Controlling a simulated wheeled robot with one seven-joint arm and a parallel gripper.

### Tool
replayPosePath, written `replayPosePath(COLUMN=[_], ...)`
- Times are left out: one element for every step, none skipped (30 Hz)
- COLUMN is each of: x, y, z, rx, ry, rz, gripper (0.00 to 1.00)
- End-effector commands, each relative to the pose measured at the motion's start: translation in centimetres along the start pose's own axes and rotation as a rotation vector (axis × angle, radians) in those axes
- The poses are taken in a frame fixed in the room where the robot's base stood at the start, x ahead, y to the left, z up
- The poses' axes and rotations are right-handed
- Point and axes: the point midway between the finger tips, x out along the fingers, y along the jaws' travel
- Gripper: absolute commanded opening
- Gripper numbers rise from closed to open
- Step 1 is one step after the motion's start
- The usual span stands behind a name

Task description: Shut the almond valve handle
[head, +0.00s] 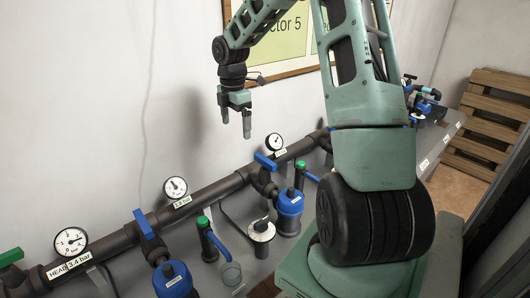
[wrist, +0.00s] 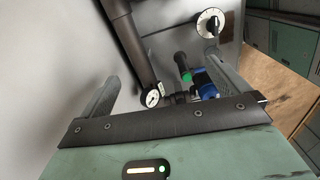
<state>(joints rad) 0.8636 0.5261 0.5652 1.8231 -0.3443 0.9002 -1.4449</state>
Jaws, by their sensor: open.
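Several valve handles sit along the dark pipe (head: 205,195) in the head view. I cannot read which one is the almond handle. A blue lever handle (head: 145,223) stands tilted up on the pipe at the left, and another blue lever handle (head: 266,162) is further along it. Green-capped handles also show at the far left (head: 10,257), at the centre (head: 203,221) and beyond (head: 299,165). My gripper (head: 235,122) is open and empty, above and apart from the pipe. The wrist view shows a green cap (wrist: 187,76) and a blue part (wrist: 206,86) beyond its fingers.
Round gauges stand on the pipe at left (head: 70,241), middle (head: 175,188) and further back (head: 274,142). A wooden pallet (head: 490,120) leans at right.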

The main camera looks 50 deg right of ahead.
Motion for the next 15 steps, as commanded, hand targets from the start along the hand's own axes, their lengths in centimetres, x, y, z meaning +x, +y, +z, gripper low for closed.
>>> replayPosePath(x=[-0.3, -0.3, -0.3, -0.2, -0.2, -0.2, -0.2, -0.1, 0.0, 0.1, 0.2, 0.6, 0.9, 1.2, 1.8], y=[0.4, 0.5, 0.6, 0.6, 0.6, 0.6, 0.6, 0.5, 0.5, 0.5, 0.5, 0.5, 0.5, 0.5, 0.4], z=[3.2, 4.7, 6.5, 7.7, 8.7, 9.7, 10.3, 10.7, 11.1, 11.3, 11.4, 11.4, 11.4, 11.4, 11.3], rx=[-0.004, -0.016, -0.029, -0.038, -0.046, -0.055, -0.059, -0.064, -0.068, -0.069, -0.071, -0.072, -0.073, -0.073, -0.073], ry=[0.003, 0.002, 0.000, 0.000, -0.001, -0.003, -0.003, -0.004, -0.004, -0.004, -0.004, -0.005, -0.005, -0.004, -0.003], rz=[0.002, 0.002, 0.004, 0.004, 0.005, 0.007, 0.007, 0.007, 0.007, 0.007, 0.007, 0.006, 0.004, 0.004, 0.003], gripper=[1.00, 1.00, 1.00, 1.00, 1.00, 1.00, 1.00, 1.00, 1.00, 1.00, 1.00, 1.00, 1.00, 1.00, 1.00])
